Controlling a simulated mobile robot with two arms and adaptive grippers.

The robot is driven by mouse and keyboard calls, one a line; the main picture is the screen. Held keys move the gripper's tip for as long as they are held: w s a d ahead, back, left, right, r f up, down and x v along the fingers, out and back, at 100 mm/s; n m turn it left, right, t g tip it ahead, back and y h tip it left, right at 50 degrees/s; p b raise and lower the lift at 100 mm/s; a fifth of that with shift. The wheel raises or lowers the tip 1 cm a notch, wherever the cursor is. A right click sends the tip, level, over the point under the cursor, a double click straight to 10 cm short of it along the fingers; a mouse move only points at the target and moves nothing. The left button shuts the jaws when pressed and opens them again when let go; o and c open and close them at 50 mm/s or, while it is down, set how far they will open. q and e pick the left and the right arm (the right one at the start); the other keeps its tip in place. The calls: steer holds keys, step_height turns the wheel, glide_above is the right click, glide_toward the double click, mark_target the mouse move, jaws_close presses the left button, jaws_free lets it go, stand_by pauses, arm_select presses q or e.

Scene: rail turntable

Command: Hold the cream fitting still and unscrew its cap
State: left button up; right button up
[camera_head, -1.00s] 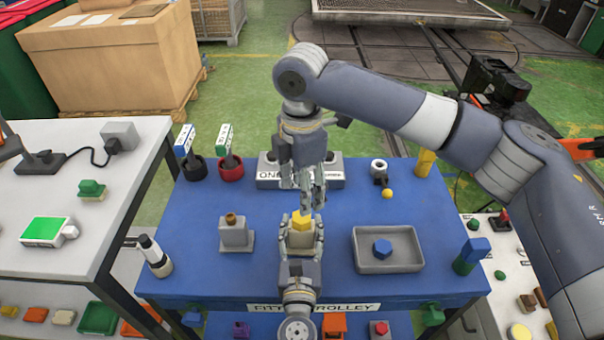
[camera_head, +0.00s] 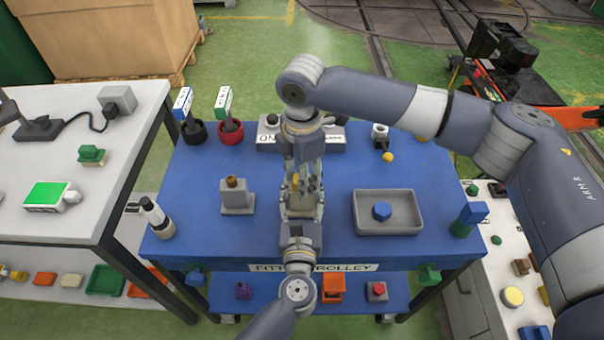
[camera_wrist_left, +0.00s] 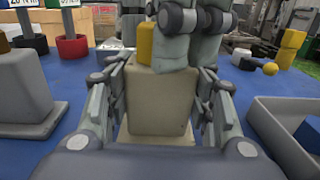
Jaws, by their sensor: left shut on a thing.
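The cream fitting (camera_wrist_left: 160,102) stands upright between the fingers of my left gripper (camera_head: 301,208), which is shut on it from the near side. The yellow cap (camera_wrist_left: 146,44) sits on top of the fitting, partly covered by a grey finger. My right gripper (camera_head: 303,182) has come down from above, with its fingers at the cap. In the left wrist view those fingers (camera_wrist_left: 187,45) overlap the cap's right part. I cannot tell whether they grip it. In the head view, the two grippers hide most of the fitting and cap.
On the blue trolley top (camera_head: 330,240), a grey block with a brown top (camera_head: 237,198) stands left and a grey tray (camera_head: 410,225) holding a blue hexagonal piece (camera_head: 382,211) lies right. A grey labelled block (camera_head: 335,140) and red and black cups (camera_head: 230,133) stand behind.

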steer(key=c, duration=0.4)
steer(key=n, duration=0.6)
steer(key=shift+c, duration=0.2)
steer(key=shift+n, duration=0.4)
steer(key=n, duration=0.5)
steer(key=shift+n, duration=1.1)
steer(key=n, duration=0.4)
